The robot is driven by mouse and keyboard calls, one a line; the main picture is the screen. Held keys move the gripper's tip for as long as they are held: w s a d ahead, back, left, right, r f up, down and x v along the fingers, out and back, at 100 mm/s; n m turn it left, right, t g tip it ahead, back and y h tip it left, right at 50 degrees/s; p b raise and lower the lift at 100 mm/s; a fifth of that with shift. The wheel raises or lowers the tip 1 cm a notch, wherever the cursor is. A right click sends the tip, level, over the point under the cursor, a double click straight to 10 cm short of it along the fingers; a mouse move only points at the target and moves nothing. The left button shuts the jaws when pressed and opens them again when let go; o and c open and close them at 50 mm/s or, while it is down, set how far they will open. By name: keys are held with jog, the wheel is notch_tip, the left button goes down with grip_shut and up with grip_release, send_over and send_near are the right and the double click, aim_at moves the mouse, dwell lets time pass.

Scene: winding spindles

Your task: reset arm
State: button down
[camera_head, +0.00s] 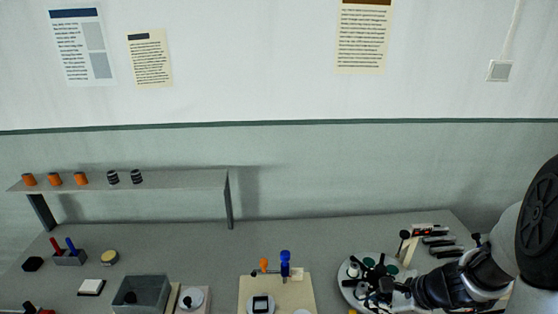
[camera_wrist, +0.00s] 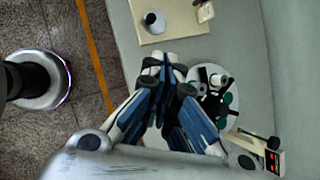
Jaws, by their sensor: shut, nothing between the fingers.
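My gripper (camera_wrist: 168,68) is shut and empty in the wrist view, its blue-and-black fingers brought together. In the head view my arm reaches in from the right, and the dark gripper (camera_head: 392,290) hangs in front of or over a round white plate (camera_head: 347,287). The plate carries black parts and dark green discs; in the wrist view it shows just right of my fingers (camera_wrist: 203,72). I cannot tell how much height separates the fingers from it. My arm and gripper hide part of the plate.
A control box with a red display (camera_head: 422,231) stands behind the plate, near black-handled items (camera_head: 440,246). A beige board (camera_head: 300,290) with a blue and an orange part lies left. A raised shelf (camera_head: 160,180) holds orange and black spools. A grey bin (camera_head: 150,288) stands front left.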

jog(key=s+a+r+n+b, duration=0.3)
jog(key=a+r+n, duration=0.1)
jog(key=a+n, duration=0.2)
jog(key=s+a+r+n+h+b, duration=0.2)
jog(key=s+n+h+b, duration=0.3)
jog(key=s+n, duration=1.1)
jog(key=shift+a+r+b, duration=0.15)
jog(key=shift+a+b, duration=0.4)
jog(key=shift+b, duration=0.65)
